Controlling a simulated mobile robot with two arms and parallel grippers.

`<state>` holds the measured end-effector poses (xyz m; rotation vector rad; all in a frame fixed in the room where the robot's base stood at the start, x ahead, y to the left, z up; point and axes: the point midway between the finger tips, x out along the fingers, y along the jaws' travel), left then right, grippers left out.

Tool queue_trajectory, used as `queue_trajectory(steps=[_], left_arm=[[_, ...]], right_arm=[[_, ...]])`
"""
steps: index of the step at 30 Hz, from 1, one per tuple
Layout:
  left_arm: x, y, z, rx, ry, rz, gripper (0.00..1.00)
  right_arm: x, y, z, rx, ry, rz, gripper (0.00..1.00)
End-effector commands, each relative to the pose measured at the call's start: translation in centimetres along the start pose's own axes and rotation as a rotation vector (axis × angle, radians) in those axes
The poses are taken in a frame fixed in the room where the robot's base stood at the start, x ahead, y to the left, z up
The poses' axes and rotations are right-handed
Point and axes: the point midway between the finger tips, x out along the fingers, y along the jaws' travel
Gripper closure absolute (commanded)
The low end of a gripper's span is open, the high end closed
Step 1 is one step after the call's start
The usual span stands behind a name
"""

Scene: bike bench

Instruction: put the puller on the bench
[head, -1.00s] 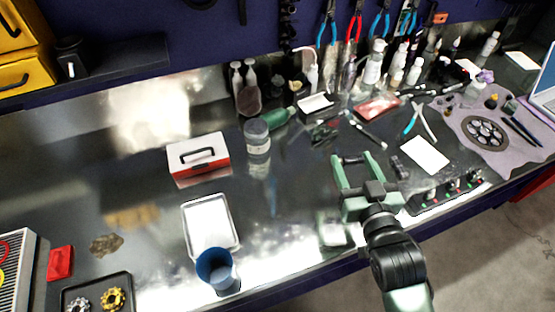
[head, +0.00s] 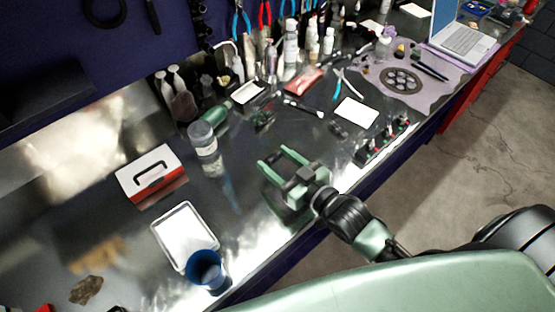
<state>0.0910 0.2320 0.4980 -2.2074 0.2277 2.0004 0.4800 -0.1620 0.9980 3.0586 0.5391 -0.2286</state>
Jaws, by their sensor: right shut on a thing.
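My right gripper (head: 276,160) is over the front part of the metal bench (head: 240,222), right of the red and white toolbox. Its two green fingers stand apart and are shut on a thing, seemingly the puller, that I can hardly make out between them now. I cannot tell whether the held thing touches the bench top. My left gripper is not in view.
A red-white toolbox (head: 150,176), white tray (head: 184,238), blue cup (head: 207,270) and clear jar (head: 202,138) stand to the left. A white card (head: 356,112) and black tool rack (head: 383,140) lie to the right. Bench around the gripper is mostly clear.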

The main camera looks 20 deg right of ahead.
Motion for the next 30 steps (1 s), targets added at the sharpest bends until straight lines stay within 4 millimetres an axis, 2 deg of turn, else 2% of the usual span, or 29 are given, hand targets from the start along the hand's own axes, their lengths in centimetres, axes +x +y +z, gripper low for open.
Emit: queue_trajectory(steps=[1, 4, 15, 26, 27, 30], left_arm=[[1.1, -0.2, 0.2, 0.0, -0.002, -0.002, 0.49], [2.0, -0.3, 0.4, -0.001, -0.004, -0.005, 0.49], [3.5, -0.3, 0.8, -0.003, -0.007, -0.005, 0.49], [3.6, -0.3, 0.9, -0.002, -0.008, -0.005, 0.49], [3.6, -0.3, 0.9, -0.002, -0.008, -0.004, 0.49], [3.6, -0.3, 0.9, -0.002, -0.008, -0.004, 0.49]], right_arm=[[0.1, 0.0, 1.0, 0.0, 0.001, 0.0, 1.0], [0.3, 0.0, 1.9, 0.0, 0.001, 0.0, 1.0], [0.8, 0.0, 4.9, 0.0, 0.0, 0.001, 1.0], [0.8, 0.0, 5.2, 0.0, 0.001, 0.0, 1.0], [0.8, 0.0, 5.2, 0.0, 0.001, 0.0, 0.42], [0.8, 0.0, 5.2, 0.0, 0.001, 0.0, 0.19]])
